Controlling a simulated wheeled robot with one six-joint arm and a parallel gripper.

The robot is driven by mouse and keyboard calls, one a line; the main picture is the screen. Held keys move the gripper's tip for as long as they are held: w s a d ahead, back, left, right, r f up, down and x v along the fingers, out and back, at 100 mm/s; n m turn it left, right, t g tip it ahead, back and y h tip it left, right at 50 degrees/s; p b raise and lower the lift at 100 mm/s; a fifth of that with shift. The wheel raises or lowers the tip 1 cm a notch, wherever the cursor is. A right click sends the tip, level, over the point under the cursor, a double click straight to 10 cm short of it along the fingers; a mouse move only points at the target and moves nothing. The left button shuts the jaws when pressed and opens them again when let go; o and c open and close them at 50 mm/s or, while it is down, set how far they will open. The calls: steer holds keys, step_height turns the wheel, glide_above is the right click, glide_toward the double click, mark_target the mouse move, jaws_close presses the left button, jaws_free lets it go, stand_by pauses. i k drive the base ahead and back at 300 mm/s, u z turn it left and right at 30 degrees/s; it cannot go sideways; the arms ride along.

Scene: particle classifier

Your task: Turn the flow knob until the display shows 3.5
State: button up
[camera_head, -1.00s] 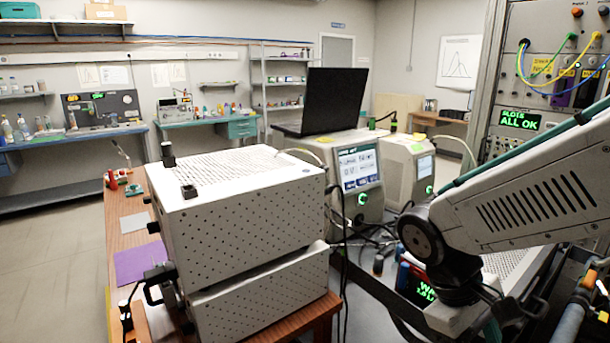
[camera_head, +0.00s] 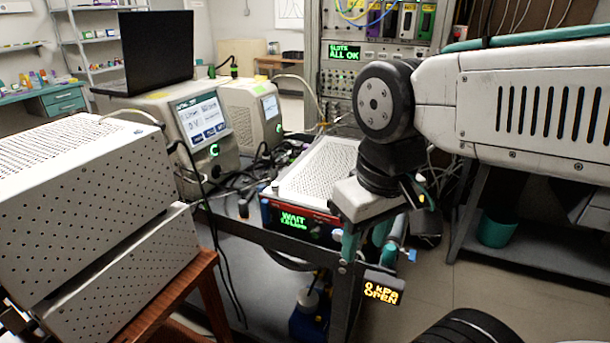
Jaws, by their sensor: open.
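A low instrument with a perforated white top (camera_head: 318,172) and a red-edged front sits on a dark frame at the centre. Its green display (camera_head: 293,220) reads WAIT, with a smaller second line too blurred to read surely. I cannot clearly make out the flow knob; the right end of the front is partly behind my gripper. My gripper (camera_head: 368,248) points down from the dark wrist, its white body and teal fingers just right of and in front of the instrument. It is open, and I see nothing held.
A perforated white box (camera_head: 85,185) stands on a wooden table at left. An amber display (camera_head: 382,291) reads 0 kPa OPEN, below my gripper. Two screened instruments (camera_head: 205,130) and a laptop (camera_head: 158,50) stand behind. Cables hang between the tables.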

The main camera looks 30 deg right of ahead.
mark_target(318, 231)
steer(key=z, duration=0.8)
steer(key=k, duration=0.45)
steer(key=u, duration=0.6)
steer(key=i, duration=0.85)
steer(key=z, duration=0.6)
